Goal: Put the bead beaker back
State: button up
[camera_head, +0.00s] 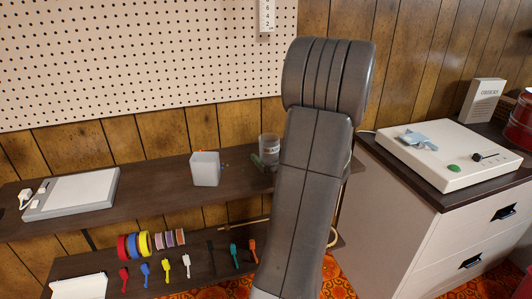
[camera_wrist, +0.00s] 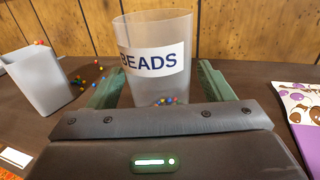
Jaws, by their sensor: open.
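The bead beaker (camera_wrist: 152,85) is a clear, frosted cup with a white BEADS label and some coloured beads at its bottom. In the wrist view it stands upright on the dark shelf between the two green fingers of my gripper (camera_wrist: 158,85). The fingers are open, with one on each side of it. In the head view the beaker (camera_head: 269,149) stands toward the right of the shelf, partly hidden by my arm.
A grey-white square container (camera_head: 205,169) stands left of the beaker, with loose beads (camera_wrist: 99,66) between them. A flat white device (camera_head: 72,194) lies at the shelf's left. A patterned purple item (camera_wrist: 303,105) lies on the right. The cabinet (camera_head: 420,215) stands right of my arm.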

jog(key=v, duration=0.9)
jog(key=shift+s, duration=0.3)
jog(key=shift+d, duration=0.15)
